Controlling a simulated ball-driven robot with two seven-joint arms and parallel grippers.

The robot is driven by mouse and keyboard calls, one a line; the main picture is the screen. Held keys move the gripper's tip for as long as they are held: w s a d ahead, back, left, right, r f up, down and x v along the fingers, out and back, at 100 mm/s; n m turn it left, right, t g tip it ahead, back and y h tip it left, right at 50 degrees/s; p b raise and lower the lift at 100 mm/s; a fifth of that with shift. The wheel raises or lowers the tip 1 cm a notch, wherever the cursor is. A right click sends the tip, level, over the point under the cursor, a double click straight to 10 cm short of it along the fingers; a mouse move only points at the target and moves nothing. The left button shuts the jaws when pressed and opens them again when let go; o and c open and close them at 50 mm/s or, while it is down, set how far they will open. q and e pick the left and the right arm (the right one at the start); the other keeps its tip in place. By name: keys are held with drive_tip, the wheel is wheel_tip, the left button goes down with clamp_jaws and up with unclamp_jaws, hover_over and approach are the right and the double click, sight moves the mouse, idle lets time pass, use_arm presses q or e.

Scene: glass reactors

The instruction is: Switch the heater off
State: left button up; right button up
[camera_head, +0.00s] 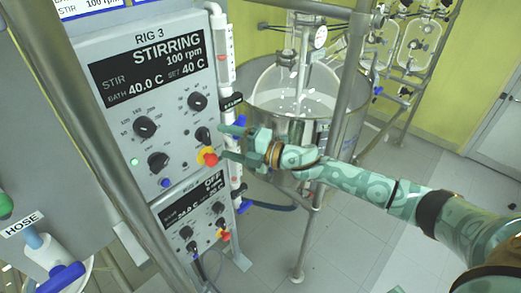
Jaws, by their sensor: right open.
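The grey RIG 3 control panel (180,70) is at left centre. Its display (152,68) reads STIRRING, 100 rpm, bath 40.0 C, set 40 C. Below it are black knobs at left (144,127), upper right (197,101), lower left (158,163) and lower right (203,135). Their small labels are not readable, so I cannot tell which is the heater's. A red-and-yellow button (207,157) sits under the lower right knob. My right gripper (224,142) is open and empty, its fingertips by the panel's right edge, near that knob and button. Contact cannot be judged. My left gripper is out of view.
A second panel (190,212) below reads OFF. A steel vessel (262,105) with a glass reactor (300,85) stands behind my right gripper. Metal posts (345,100) and a white pipe with valves (224,60) are close by. A blue-handled hose valve (60,275) is at lower left.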

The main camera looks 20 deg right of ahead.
drive_tip(key=b+v, duration=0.1)
drive_tip(key=v, duration=1)
drive_tip(key=shift+b, duration=0.3)
